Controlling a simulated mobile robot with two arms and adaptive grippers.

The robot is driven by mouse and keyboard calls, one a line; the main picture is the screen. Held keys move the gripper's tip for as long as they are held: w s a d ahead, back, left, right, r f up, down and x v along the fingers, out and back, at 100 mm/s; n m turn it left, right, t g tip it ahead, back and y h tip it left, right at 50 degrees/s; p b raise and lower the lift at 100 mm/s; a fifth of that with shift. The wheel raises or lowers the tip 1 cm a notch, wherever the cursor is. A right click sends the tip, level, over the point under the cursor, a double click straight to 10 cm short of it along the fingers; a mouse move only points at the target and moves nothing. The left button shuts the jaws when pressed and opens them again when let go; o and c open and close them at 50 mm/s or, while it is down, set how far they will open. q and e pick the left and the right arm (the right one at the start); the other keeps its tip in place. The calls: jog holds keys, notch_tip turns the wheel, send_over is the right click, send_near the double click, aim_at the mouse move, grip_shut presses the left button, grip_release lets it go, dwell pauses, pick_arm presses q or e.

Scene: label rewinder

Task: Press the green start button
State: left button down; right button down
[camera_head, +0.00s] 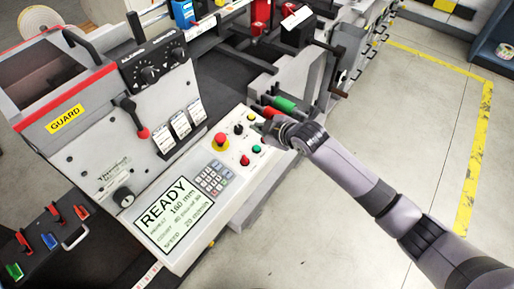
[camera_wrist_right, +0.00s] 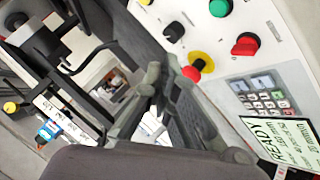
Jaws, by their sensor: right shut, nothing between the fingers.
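The green start button (camera_head: 256,149) is a small round button at the right edge of the light control panel (camera_head: 172,252). It also shows at the top of the right wrist view (camera_wrist_right: 219,8), beside a red knob (camera_wrist_right: 245,44). My right gripper (camera_head: 262,126) is shut and empty. It is over the panel's upper right end, just above the green button in the head view, and appears apart from it. Its fingers (camera_wrist_right: 158,88) also show in the right wrist view, with the button up and to the right of them. My left gripper is not in view.
A red emergency stop with a yellow ring (camera_head: 221,139), a black knob (camera_head: 238,129) and a keypad (camera_head: 213,179) share the panel. The display (camera_head: 170,212) reads READY. Green-handled hardware (camera_head: 284,103) stands close behind my gripper.

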jog(key=b, duration=0.7)
send_over(257, 150)
notch_tip(257, 150, down, 8)
jog(key=shift+s+r, duration=0.1)
jog(key=shift+r, duration=0.15)
jog(key=shift+f, duration=0.35)
jog(key=shift+f, duration=0.1)
jog(key=shift+a+f, duration=0.1)
jog(key=shift+f, duration=0.2)
dwell(0.3)
jog(key=shift+f+b, duration=0.55)
dwell(0.6)
jog(key=shift+r, duration=0.1)
jog(key=shift+r+p, duration=0.8)
jog(key=shift+p, duration=0.15)
